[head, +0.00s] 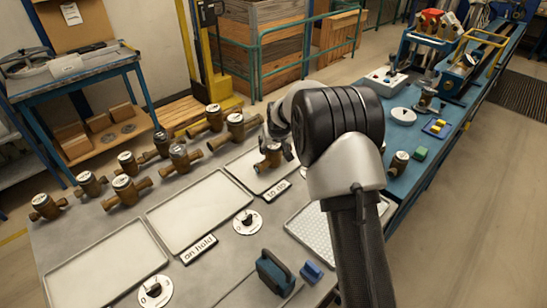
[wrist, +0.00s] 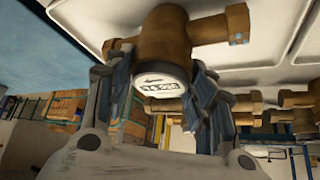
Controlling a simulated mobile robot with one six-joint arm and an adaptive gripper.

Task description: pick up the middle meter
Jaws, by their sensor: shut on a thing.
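My gripper (head: 280,142) is shut on a brass meter (head: 268,158) at the tray labelled "to do" (head: 246,165). In the wrist view, the two fingers of my gripper (wrist: 160,80) stand on either side of the round white dial of this meter (wrist: 165,60), and its brass pipe ends stick out past them. I cannot tell whether the meter touches the tray or hangs just above it. My arm hides part of this tray's right side. Several other brass meters (head: 126,188) stand in rows on the grey table to the left.
The "on hold" tray (head: 200,212) and a front-left tray (head: 105,277) are empty. A blue-handled tool (head: 274,273) and a blue block (head: 312,272) lie at the front. A blue bench (head: 425,135) with a lone meter (head: 398,163) runs along the right.

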